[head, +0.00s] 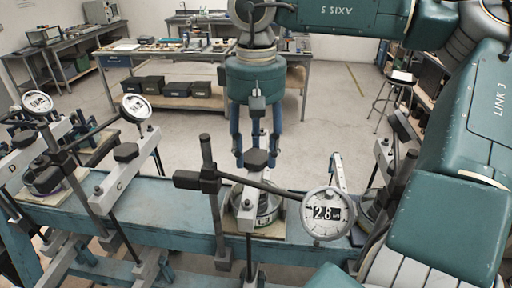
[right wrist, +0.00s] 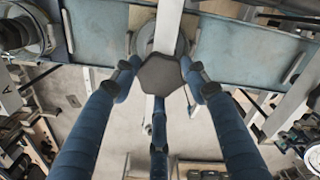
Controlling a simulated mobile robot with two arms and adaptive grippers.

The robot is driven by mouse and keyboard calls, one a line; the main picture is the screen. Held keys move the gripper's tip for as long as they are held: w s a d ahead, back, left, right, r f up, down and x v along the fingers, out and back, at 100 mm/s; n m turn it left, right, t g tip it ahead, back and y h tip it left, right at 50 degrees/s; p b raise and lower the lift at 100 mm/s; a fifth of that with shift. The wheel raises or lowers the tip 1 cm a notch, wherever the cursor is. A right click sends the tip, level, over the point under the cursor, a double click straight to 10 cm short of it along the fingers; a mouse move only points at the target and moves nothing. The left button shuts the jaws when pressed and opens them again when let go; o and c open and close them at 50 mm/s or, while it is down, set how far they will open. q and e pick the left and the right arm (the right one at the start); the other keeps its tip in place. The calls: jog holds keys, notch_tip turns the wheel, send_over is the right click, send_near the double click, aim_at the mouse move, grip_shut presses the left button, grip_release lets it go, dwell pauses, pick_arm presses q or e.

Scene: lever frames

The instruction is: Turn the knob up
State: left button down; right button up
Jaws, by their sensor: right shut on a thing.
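The knob (head: 256,160) is a dark hexagonal cap on top of a pale upright frame in the middle of the blue bench. In the right wrist view the knob (right wrist: 161,74) faces the camera. My right gripper (head: 257,150) comes down from above with its blue fingers around the knob, shut on it. In the right wrist view two fingers of the gripper (right wrist: 160,80) flank the knob and a third lies below it. My left gripper is not in view.
Similar lever frames stand at the left, one marked C (head: 120,187), with dark knobs and gauges (head: 136,107). Another frame (head: 387,165) stands close on the right. A dark upright post (head: 210,185) stands just left of the gripped frame. Workbenches (head: 175,50) line the back; open floor lies between.

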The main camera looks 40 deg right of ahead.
aim_at(256, 156)
jog(key=shift+n, duration=0.9)
jog(key=o, duration=1.2)
jog(key=shift+c, duration=0.2)
notch_tip(256, 156, up, 12)
